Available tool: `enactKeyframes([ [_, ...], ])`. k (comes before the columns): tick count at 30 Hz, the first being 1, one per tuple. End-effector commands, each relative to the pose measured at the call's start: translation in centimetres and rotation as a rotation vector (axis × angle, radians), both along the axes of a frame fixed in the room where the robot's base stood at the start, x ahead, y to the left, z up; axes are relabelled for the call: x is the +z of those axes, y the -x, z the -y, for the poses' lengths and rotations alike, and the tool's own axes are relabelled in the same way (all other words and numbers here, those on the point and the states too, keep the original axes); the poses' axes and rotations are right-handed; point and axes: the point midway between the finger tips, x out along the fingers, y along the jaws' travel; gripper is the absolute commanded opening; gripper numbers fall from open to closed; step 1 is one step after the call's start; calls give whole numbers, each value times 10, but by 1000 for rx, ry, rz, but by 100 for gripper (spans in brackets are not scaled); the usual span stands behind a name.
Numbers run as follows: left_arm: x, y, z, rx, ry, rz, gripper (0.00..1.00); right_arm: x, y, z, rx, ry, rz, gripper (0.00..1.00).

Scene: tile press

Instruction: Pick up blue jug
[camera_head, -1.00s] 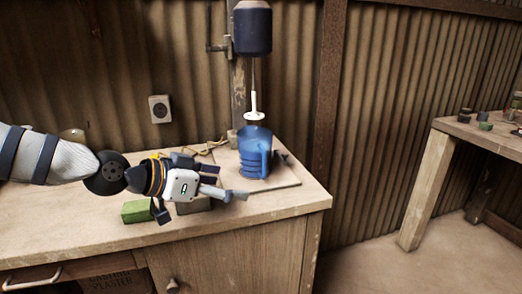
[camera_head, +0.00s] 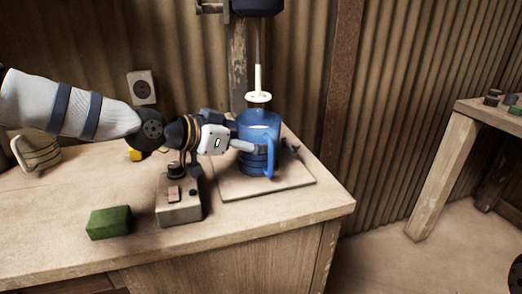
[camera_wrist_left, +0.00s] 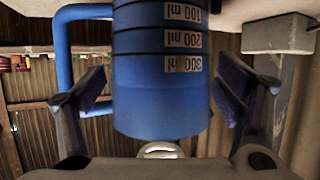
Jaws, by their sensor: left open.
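The blue jug (camera_head: 263,122) stands upright on a flat board (camera_head: 240,187) on the workbench, under a white-tipped mixer rod. In the left wrist view the jug (camera_wrist_left: 160,70) appears upside down, with ml marks and its handle on the left. My left gripper (camera_head: 252,147) is open at the jug's left side in the head view. In the left wrist view one finger of my gripper (camera_wrist_left: 162,92) is on each side of the jug's body, with gaps showing. Part of the jug is hidden behind a finger in the head view. My right gripper is not in view.
The mixer's white disc (camera_head: 258,97) hangs close above the jug. A small switch box (camera_head: 180,208) and a green block (camera_head: 109,222) lie on the bench (camera_head: 60,230). Another table (camera_head: 485,112) is at right.

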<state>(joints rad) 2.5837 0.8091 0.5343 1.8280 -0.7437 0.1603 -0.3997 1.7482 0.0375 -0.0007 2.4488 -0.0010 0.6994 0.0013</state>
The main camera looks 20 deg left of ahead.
Motion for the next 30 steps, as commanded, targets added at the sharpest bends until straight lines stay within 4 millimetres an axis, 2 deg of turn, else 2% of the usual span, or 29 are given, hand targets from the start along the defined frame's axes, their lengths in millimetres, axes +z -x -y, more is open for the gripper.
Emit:
enactKeyframes([
  [1, -10, -7, 5, -1, -1, -9, 85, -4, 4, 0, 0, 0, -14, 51],
  [2, -11, -11, 7, 0, -1, -8, 85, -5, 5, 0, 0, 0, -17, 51],
  [10, -9, -17, 11, 1, 0, 0, 85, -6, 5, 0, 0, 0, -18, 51],
  [11, -8, -17, 11, 1, 0, 0, 82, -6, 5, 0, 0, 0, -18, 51],
  [18, -9, -17, 11, 1, 0, 0, 28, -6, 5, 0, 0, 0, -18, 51],
  [19, -7, -18, 11, 1, 1, 4, 25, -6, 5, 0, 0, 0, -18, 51],
  [30, -2, -18, 11, 1, 1, 4, 25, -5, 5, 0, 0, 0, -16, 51],
])
